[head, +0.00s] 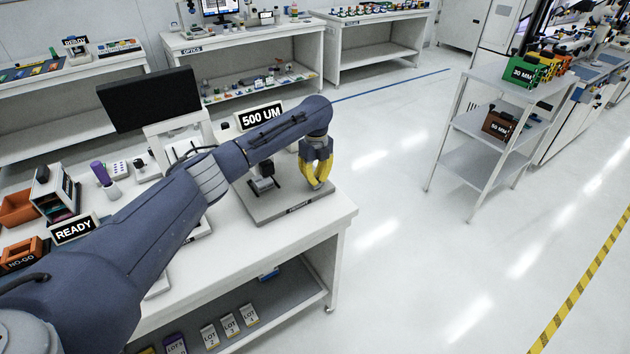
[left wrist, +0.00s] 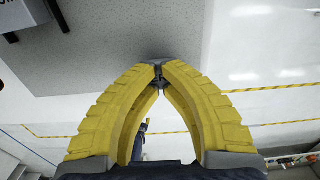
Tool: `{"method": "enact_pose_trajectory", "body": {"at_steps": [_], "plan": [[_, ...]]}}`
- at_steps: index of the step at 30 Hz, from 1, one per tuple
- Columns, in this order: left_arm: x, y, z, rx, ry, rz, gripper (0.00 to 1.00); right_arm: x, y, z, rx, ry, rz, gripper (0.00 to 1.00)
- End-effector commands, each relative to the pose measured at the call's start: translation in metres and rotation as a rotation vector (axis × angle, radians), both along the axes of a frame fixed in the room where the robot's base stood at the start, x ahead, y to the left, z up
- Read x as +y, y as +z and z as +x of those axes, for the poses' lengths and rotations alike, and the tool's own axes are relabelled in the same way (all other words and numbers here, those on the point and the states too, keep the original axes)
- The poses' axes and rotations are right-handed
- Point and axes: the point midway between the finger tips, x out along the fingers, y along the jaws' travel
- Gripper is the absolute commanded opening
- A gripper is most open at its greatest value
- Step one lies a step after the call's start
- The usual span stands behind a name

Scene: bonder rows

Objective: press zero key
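My left gripper (head: 318,184) has yellow fingers and points down over the right part of a grey plate (head: 285,208) on the white bench. In the left wrist view its fingertips (left wrist: 158,76) meet with nothing visible between them, and the speckled grey plate (left wrist: 120,50) lies beyond them. A small dark instrument (head: 263,184) stands on the plate, left of the gripper. I cannot make out a zero key in either view. My right gripper is not in view.
A sign reading 500 UM (head: 260,115) stands behind the plate, partly behind my left arm. A black monitor (head: 150,98) and a READY sign (head: 75,229) are on the bench to the left. The floor right of the bench (head: 400,250) is clear.

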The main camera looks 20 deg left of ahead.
Motion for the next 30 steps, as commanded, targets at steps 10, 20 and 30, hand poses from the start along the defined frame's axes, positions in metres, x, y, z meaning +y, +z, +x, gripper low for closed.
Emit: {"method": "enact_pose_trajectory", "body": {"at_steps": [10, 20, 30], "plan": [[0.0, 0.006, 0.0, 0.0, 0.0, 0.0, 0.0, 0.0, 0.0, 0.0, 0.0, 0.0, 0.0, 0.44], [0.0, 0.034, 0.0, -0.001, -0.001, 0.0, 0.0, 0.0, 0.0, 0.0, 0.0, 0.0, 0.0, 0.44], [0.0, 0.05, 0.0, 0.0, 0.0, 0.0, 0.0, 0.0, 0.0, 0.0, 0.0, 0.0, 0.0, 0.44]]}}
